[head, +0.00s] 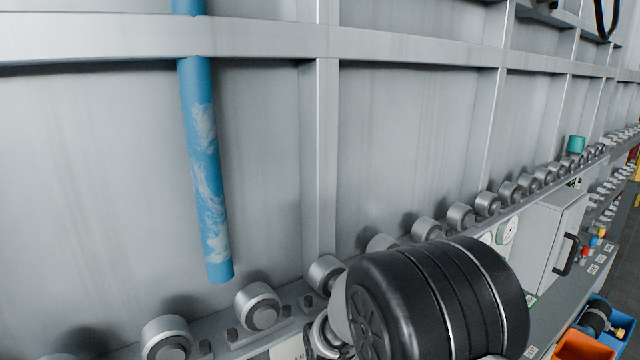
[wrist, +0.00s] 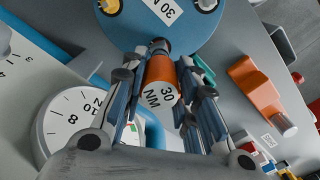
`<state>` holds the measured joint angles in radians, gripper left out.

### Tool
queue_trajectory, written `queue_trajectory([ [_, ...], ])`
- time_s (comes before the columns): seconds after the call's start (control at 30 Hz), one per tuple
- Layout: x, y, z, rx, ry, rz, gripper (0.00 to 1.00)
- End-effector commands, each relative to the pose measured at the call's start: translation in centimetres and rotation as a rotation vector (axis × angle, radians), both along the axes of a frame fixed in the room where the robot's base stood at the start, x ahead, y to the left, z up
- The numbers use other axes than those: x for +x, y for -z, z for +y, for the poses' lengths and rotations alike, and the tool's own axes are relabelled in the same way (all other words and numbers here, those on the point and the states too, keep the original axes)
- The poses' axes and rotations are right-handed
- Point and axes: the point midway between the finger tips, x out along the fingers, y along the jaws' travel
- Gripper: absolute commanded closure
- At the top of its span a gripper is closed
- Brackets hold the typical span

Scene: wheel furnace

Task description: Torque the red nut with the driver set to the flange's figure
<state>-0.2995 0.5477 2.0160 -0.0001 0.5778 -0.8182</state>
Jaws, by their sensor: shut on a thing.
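My gripper (wrist: 162,82) is shut on an orange driver (wrist: 162,72) marked "30 NM", seen in the wrist view. The driver's dark tip (wrist: 160,46) is at the edge of a blue flange (wrist: 175,38), and I cannot tell whether it touches anything there. No red nut shows on the visible part of the flange. In the head view the gripper and driver do not show.
A white dial (wrist: 68,122) is at the left in the wrist view. Another orange tool (wrist: 258,88) lies at the right. The head view shows a grey wall with rollers (head: 262,308), a blue pipe (head: 205,170), a grey cabinet (head: 540,235) and blue and orange bins (head: 583,347).

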Motion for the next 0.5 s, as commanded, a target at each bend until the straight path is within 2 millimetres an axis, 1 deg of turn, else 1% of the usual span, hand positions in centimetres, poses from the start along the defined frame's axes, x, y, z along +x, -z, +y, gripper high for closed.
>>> queue_trajectory([
  [0.03, 0.01, -0.01, 0.0, 0.0, 0.0, 0.0, 0.85],
  [0.27, 0.01, -0.01, 0.0, 0.0, 0.0, 0.0, 1.0],
  [0.5, 0.01, -0.13, 0.0, 0.0, 0.0, 0.0, 1.0],
])
